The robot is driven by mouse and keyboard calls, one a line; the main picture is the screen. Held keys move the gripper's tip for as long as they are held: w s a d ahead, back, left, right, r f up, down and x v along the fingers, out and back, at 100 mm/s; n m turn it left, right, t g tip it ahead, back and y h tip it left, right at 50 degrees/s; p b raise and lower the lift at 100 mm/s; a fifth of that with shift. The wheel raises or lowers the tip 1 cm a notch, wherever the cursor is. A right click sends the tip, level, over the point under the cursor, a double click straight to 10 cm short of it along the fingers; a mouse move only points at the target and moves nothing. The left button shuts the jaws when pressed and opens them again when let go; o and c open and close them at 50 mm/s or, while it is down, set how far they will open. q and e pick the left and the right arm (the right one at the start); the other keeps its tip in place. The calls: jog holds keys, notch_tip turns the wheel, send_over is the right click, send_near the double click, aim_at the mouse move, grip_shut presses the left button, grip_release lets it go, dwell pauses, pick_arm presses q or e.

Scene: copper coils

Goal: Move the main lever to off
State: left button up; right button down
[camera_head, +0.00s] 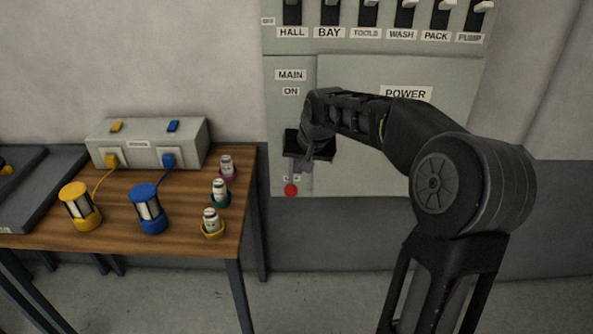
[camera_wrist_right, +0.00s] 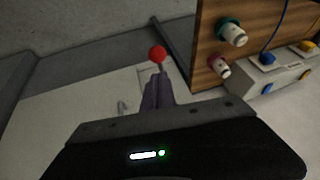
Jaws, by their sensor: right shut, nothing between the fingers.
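The main lever's red knob (camera_head: 291,190) is low on the grey wall panel, below the "MAIN" and "ON" labels, by a small lower label that is partly covered. The lever points down. My right gripper (camera_head: 300,165) is in front of the panel just above the knob and hides most of the lever's slot and shaft. In the right wrist view the closed fingers (camera_wrist_right: 158,92) point toward the red knob (camera_wrist_right: 158,53), with a short piece of shaft visible between. They hold nothing; I cannot tell whether they touch the lever. My left gripper is not in view.
A row of labelled switches (camera_head: 368,14) runs along the panel top. A "POWER" cover (camera_head: 405,94) is behind my right arm. Left of the panel, a wooden table (camera_head: 190,240) holds a grey socket box (camera_head: 140,145), yellow and blue lanterns and several small capped bottles.

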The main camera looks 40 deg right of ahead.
jog(key=s+v, duration=0.1)
jog(key=v, duration=0.5)
jog(key=shift+a+f, duration=0.25)
jog(key=shift+f, duration=0.05)
